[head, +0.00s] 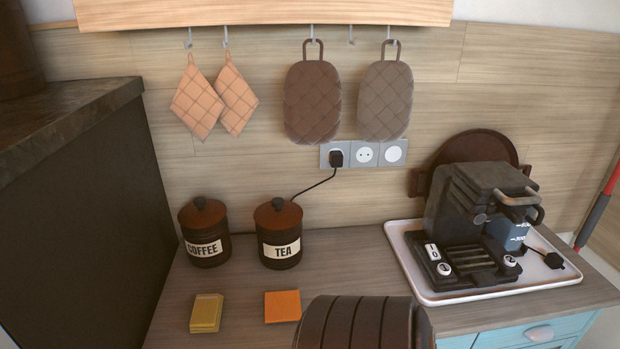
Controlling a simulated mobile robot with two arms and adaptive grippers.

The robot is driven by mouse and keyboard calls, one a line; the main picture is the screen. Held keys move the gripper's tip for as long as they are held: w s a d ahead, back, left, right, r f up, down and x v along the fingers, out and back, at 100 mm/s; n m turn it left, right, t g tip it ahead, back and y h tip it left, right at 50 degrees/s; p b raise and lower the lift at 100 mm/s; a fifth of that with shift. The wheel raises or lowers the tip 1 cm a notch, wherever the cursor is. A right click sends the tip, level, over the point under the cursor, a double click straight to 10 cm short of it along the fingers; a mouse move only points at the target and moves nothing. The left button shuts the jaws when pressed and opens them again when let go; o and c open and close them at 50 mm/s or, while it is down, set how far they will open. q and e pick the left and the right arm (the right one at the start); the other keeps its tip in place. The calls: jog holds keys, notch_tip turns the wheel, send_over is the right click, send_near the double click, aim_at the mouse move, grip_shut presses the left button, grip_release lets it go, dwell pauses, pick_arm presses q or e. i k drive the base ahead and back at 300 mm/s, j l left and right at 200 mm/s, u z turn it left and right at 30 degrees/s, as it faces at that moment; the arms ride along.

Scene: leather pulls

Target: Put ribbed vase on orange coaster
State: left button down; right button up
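The ribbed vase (362,324), dark brown with broad ribs, shows at the bottom middle of the head view, large and close to the camera. Its lower part is cut off by the picture's edge, so I cannot tell what supports it. The orange coaster (282,306) is a flat square lying on the wooden counter, just left of the vase in the picture. Its visible top is bare. Neither of my grippers is in view.
A yellow block (206,313) lies left of the coaster. Coffee (205,235) and tea (279,235) canisters stand behind. A coffee machine (480,215) stands on a white tray (410,262) at right. A dark cabinet (85,215) bounds the counter at left.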

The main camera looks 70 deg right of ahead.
aim_at(284, 304)
jog(key=k+z, duration=0.1)
jog(key=z, duration=0.25)
jog(key=k+z, duration=0.1)
jog(key=z, duration=0.25)
jog(key=k+l+z, duration=0.1)
jog(key=z, duration=0.25)
